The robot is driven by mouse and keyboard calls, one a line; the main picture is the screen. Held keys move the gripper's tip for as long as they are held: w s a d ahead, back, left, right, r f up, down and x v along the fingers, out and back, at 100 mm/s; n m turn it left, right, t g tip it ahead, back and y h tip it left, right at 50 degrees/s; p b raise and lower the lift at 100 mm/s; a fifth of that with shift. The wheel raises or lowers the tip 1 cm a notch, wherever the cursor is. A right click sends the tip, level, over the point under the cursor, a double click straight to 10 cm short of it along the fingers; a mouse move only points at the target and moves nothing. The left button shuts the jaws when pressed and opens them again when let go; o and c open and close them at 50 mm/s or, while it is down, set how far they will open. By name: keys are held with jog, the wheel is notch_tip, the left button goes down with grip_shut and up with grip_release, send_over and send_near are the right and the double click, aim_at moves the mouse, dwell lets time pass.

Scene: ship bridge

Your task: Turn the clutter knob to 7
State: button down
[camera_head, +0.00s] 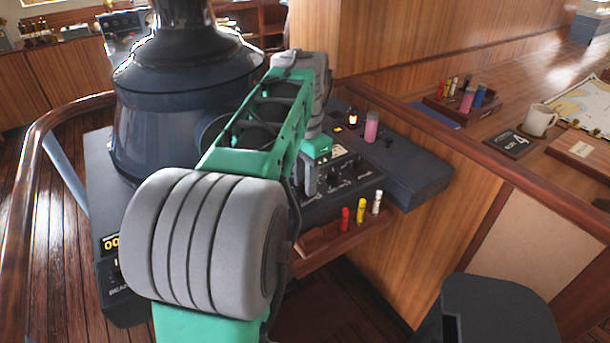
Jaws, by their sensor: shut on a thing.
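A dark control panel (350,186) with small knobs faces me on the console right of the big blue-grey pedestal. My gripper (309,190) is at the left part of this panel, pointing down. Its fingers are shut on a knob there, which they and my arm hide. I cannot read the knob's label, pointer or scale, so its setting cannot be told. Two dark knobs show uncovered to the right of my gripper, a nearer knob (334,178) and a farther knob (362,173).
A wooden ledge with red (345,218), yellow (361,210) and white markers (377,201) runs below the panel. A pink cylinder (371,127) and a small bottle (352,117) stand behind it. A white mug (538,121) is on the right-hand table. A curved wooden rail (37,150) is left.

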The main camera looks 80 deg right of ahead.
jog(key=shift+m+p, duration=0.35)
jog(key=shift+m, duration=0.85)
jog(key=c, duration=1.1)
grip_release()
jog(key=shift+c, duration=0.2)
notch_tip(320, 180, up, 8)
jog(key=shift+f, duration=0.1)
